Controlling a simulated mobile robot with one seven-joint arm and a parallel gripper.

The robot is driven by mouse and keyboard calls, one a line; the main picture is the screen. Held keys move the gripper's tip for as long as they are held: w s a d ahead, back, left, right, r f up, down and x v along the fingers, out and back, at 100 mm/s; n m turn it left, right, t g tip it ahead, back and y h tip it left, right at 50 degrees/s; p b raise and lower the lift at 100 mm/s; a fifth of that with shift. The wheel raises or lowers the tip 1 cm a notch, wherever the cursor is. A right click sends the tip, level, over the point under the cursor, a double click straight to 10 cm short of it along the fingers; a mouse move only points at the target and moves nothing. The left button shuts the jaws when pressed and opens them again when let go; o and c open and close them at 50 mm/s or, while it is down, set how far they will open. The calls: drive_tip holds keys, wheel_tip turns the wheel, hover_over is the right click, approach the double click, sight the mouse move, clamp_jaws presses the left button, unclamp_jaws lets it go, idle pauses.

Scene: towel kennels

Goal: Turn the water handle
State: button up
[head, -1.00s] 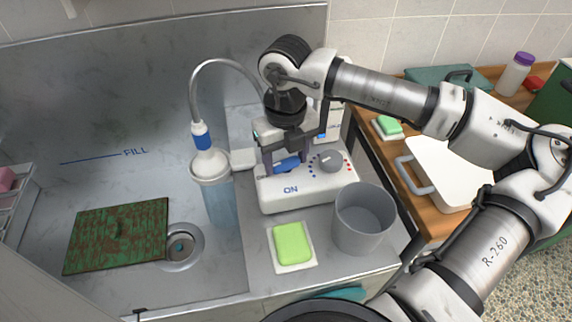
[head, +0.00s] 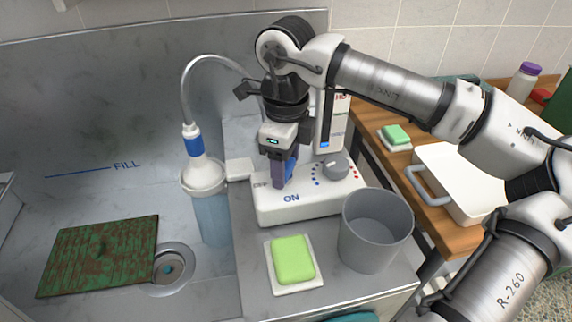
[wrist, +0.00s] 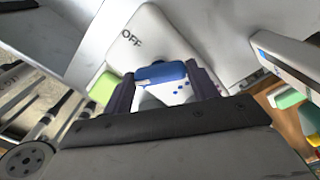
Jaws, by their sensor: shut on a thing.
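The blue water handle (head: 291,168) sits on top of a white control box (head: 312,208) marked OFF on its left and ON at its front. My gripper (head: 284,176) is down over the handle and shut on it, with the fingers hiding much of it in the head view. In the wrist view the blue handle (wrist: 160,73) lies between my two dark fingers (wrist: 165,90). A white spout head (head: 203,174) on a curved hose hangs left of the box, with a translucent blue column (head: 212,218) below it; I cannot tell whether it is running water.
A grey dial (head: 335,166) is just right of the handle. A grey cup (head: 376,230) and a green sponge (head: 293,258) on a white dish stand in front. The sink holds a stained board (head: 100,256) beside the drain (head: 172,268).

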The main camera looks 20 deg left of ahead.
drive_tip(key=shift+n, duration=0.3)
drive_tip(key=o, duration=1)
wheel_tip(320, 180, up, 14)
drive_tip(key=shift+b, duration=0.45)
